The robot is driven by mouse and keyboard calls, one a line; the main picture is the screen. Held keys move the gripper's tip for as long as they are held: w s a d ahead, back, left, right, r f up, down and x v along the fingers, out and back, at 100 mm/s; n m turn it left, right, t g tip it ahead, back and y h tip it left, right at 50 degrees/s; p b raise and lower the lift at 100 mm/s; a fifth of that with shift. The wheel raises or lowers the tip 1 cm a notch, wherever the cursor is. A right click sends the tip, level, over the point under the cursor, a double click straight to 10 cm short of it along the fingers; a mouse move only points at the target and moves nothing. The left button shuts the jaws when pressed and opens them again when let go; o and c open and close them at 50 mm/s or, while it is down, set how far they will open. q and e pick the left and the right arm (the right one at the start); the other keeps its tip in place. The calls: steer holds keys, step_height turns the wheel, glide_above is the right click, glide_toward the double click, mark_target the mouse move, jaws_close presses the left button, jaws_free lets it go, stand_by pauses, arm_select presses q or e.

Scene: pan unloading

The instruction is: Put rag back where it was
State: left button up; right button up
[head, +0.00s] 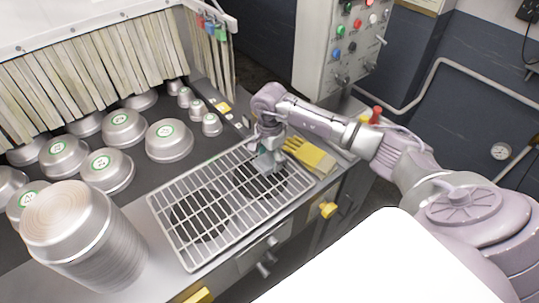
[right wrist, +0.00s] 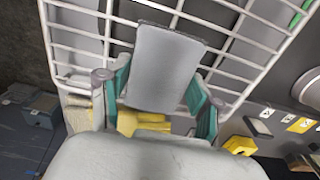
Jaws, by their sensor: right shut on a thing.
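A grey, flat piece that looks like the rag (right wrist: 162,68) is between the teal-padded fingers of my right gripper (right wrist: 160,98). In the head view my right gripper (head: 268,164) is shut on it, pointing down over the right part of the wire rack (head: 165,217). The rag shows only in part in the head view, and I cannot tell whether it touches the rack. My left gripper is not in view.
A yellow folded cloth or pair of gloves (head: 312,155) lies just right of the rack. A tall stack of metal pans (head: 85,245) stands at the left. Several upturned pans with green labels, such as one pan (head: 169,141), sit behind. A control box (head: 338,45) stands at the back.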

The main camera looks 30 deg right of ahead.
mark_target(270, 159)
steer(key=shift+f, duration=0.2)
steer(key=o, duration=1.1)
steer(key=shift+r, duration=0.1)
steer(key=shift+r, duration=0.25)
step_height(270, 159, up, 12)
steer(key=b, duration=0.4)
steer(key=shift+f+b, duration=0.15)
steer(key=shift+b, duration=0.15)
steer(key=shift+s+f, duration=0.1)
